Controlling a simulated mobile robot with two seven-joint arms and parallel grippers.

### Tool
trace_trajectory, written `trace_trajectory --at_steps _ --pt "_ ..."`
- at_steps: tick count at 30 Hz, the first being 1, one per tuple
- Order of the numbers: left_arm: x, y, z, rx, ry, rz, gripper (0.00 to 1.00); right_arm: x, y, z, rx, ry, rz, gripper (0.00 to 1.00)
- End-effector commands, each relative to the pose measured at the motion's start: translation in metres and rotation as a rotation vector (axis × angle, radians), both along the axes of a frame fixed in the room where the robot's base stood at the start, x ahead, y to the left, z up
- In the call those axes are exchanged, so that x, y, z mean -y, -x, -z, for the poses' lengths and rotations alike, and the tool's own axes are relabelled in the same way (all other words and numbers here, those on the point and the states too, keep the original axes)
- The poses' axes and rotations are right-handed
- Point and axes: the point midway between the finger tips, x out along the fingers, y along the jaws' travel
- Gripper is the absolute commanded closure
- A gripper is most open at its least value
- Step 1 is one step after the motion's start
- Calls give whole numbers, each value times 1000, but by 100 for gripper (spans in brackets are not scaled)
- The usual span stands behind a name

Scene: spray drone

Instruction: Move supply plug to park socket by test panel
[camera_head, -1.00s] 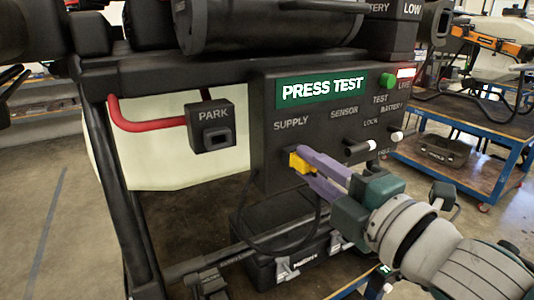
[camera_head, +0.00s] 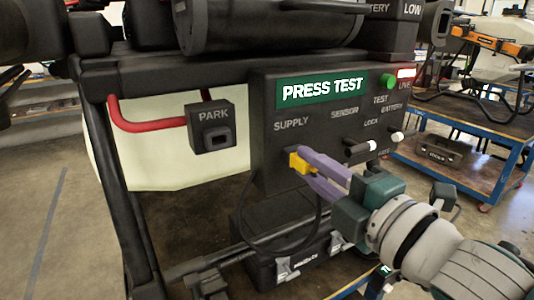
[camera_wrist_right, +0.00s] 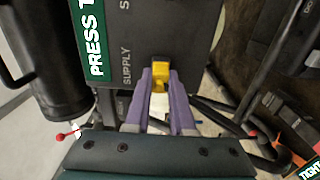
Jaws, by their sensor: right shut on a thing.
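The yellow supply plug (camera_head: 297,161) sits at the test panel (camera_head: 268,95), below the SUPPLY label. It also shows in the right wrist view (camera_wrist_right: 160,74). My right gripper (camera_head: 308,167) has its purple fingers shut on the plug; the fingers also show in the wrist view (camera_wrist_right: 160,90). I cannot tell how deep the plug is seated. A black cable hangs in a loop below it. The black PARK socket (camera_head: 212,127), with a dark square opening, hangs left of the panel and looks empty. My left gripper is not in view.
A green button (camera_head: 387,81) and white-tipped levers (camera_head: 365,147) stick out on the panel's right side. A red tube (camera_head: 140,124) runs to the left of the PARK socket. A black case (camera_head: 295,255) lies below. A blue cart (camera_head: 450,170) stands at right.

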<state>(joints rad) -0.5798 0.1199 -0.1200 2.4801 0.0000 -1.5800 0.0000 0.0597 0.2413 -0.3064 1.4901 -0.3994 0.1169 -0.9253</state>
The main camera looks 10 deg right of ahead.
Motion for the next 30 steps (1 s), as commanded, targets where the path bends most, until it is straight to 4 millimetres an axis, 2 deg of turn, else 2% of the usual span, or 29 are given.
trace_trajectory --at_steps 30 --pt "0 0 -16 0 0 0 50 14 38 0 0 -1 0 100"
